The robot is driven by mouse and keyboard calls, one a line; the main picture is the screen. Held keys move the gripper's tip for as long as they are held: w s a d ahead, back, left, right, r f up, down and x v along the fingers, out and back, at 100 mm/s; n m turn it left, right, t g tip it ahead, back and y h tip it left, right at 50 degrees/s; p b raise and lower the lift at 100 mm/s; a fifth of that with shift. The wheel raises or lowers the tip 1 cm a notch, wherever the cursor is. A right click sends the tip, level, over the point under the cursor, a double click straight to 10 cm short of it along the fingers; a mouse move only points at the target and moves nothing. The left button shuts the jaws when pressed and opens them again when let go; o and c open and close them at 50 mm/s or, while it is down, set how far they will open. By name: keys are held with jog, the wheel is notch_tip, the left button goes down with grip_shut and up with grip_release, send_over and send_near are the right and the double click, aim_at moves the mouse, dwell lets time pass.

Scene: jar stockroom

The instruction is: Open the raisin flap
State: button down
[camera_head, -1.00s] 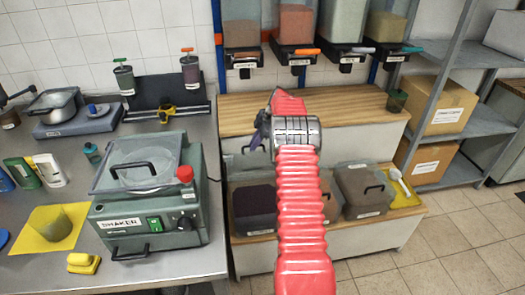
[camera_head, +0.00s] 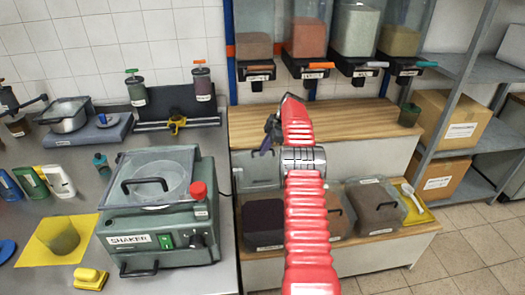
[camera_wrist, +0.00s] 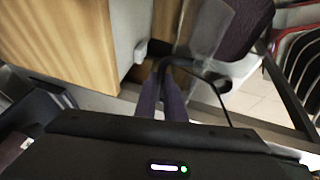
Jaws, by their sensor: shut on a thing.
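A bin with dark contents (camera_head: 264,218) stands on the low wooden shelf, left of my red arm. I take it for the raisin bin, but its label is too small to read. Its clear flap (camera_head: 258,174) stands raised at the back of the bin, and the contents show uncovered. My gripper (camera_head: 267,145) is above the flap, partly hidden by my arm. In the wrist view, the purple fingers (camera_wrist: 166,92) are shut on the black handle (camera_wrist: 208,78) of the clear flap (camera_wrist: 207,32), with dark contents (camera_wrist: 242,25) beyond it.
Other lidded bins (camera_head: 376,205) stand to the right, partly behind my arm. The wooden ledge (camera_head: 360,126) is behind, under a row of dispensers (camera_head: 304,66). A shaker (camera_head: 155,210) stands on the left counter. Open floor (camera_head: 455,262) shows at right.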

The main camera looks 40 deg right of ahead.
jog(key=shift+f, duration=0.15)
jog(key=c, duration=1.8)
grip_release()
jog(key=shift+c, duration=0.2)
jog(key=shift+r, duration=0.2)
jog(key=v, duration=1.3)
jog(key=shift+s+r, duration=0.2)
jog(key=shift+r, duration=0.05)
